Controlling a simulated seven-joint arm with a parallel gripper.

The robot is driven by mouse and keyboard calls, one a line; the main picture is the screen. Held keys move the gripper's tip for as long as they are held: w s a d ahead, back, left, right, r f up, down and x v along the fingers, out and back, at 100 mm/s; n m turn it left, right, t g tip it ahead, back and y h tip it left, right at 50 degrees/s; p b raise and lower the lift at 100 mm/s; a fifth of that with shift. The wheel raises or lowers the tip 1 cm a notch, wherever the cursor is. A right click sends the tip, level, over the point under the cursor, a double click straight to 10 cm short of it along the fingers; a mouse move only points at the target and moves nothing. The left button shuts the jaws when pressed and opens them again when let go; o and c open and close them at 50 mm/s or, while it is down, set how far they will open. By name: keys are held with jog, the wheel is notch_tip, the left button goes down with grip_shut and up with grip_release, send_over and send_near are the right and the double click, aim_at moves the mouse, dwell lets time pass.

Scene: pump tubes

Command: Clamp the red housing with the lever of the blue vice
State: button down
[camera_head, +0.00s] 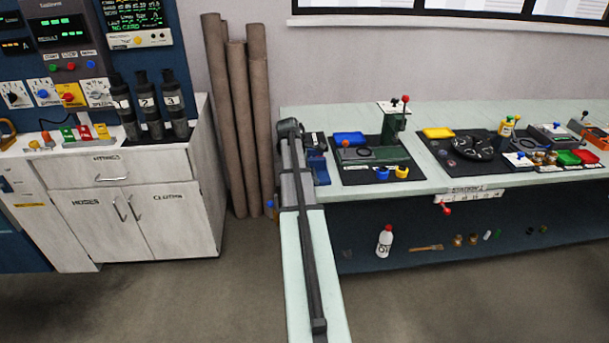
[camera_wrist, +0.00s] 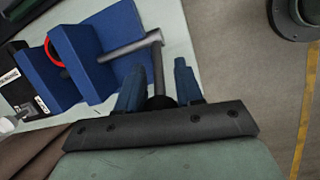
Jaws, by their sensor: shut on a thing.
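The blue vice (camera_wrist: 85,60) shows in the upper left of the wrist view, with a grey metal lever (camera_wrist: 128,47) reaching out from it to the right. A red ring (camera_wrist: 54,50), apparently the red housing, sits between blue blocks of the vice and is partly hidden. My gripper (camera_wrist: 160,75) has its two blue fingers on either side of the lever's bent-down handle and is shut on it. In the head view the blue vice (camera_head: 318,167) is small at the left end of the bench, and my fingers cannot be made out there.
The pale green bench (camera_head: 432,181) carries a black mat with a green press (camera_head: 393,125), a blue tray (camera_head: 349,138) and small cups to the vice's right. More tools lie farther right. Brown tubes (camera_head: 260,110) lean on the wall to the left. Bare floor shows between cabinet and bench.

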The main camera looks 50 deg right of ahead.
jog(key=shift+s+d+r+t+y, duration=0.2)
jog(key=shift+r+t+y, duration=0.05)
jog(key=shift+t+y, duration=0.3)
jog(key=c, duration=0.9)
grip_release()
jog(key=shift+o, duration=0.2)
jog(key=shift+r, duration=0.1)
jog(key=r, duration=0.4)
jog(key=a+r, duration=0.1)
jog(key=r, duration=0.4)
jog(key=w+a+r, duration=0.1)
jog(key=r, duration=0.3)
jog(key=shift+a+r, duration=0.15)
jog(key=shift+r, duration=0.05)
